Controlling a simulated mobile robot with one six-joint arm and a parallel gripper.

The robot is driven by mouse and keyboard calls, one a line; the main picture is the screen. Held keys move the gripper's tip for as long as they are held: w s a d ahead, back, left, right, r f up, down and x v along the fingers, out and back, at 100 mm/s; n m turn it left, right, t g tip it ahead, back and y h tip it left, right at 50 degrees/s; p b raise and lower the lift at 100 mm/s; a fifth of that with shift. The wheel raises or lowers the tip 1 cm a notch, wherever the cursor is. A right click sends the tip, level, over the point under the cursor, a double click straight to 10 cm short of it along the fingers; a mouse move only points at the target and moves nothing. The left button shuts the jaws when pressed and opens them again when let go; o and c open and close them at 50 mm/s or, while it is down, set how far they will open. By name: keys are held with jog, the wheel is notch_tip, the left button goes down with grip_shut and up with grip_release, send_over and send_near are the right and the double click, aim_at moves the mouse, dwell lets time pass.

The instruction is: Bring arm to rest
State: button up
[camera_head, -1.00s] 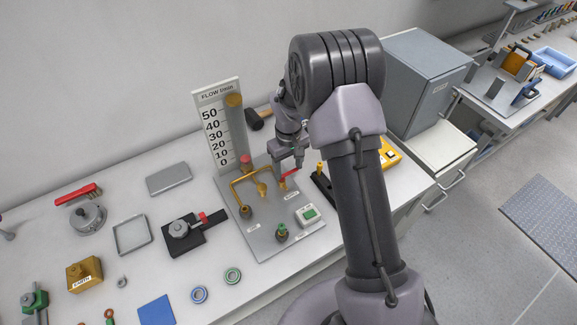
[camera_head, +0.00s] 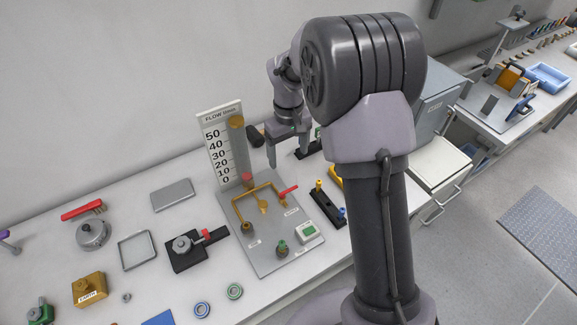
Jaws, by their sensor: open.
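My gripper (camera_head: 287,160) hangs from my arm above the back part of the bench, right of the flow gauge board (camera_head: 223,150). Its two fingers point down and stand apart, with nothing visible between them. It is clear of the flow rig plate (camera_head: 262,258) and of the red-handled valve (camera_head: 287,192) on the brass pipe. My upper arm stands upright in the right half of the view and hides part of the bench and the grey cabinet.
The bench (camera_head: 120,220) holds a black valve block (camera_head: 187,252), a round grey pot (camera_head: 93,233), an empty frame (camera_head: 136,250), a grey case (camera_head: 173,195) and bearings. A grey cabinet (camera_head: 436,105) stands behind my arm. The floor at right (camera_head: 470,265) is open.

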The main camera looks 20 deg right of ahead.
jog(key=shift+r, duration=1.35)
jog(key=s+a+r+m+t+b, duration=0.25)
jog(key=s+r+b, duration=0.4)
jog(key=s, duration=0.35)
jog(key=s+a+f+m+t+y+b, duration=0.2)
jog(key=s+m+b, duration=0.3)
jog(key=s, duration=1.2)
jog(key=shift+s+a+f+t+b, duration=0.25)
jog(key=shift+a+f+t+b, duration=0.25)
jog(key=shift+a+t, duration=0.15)
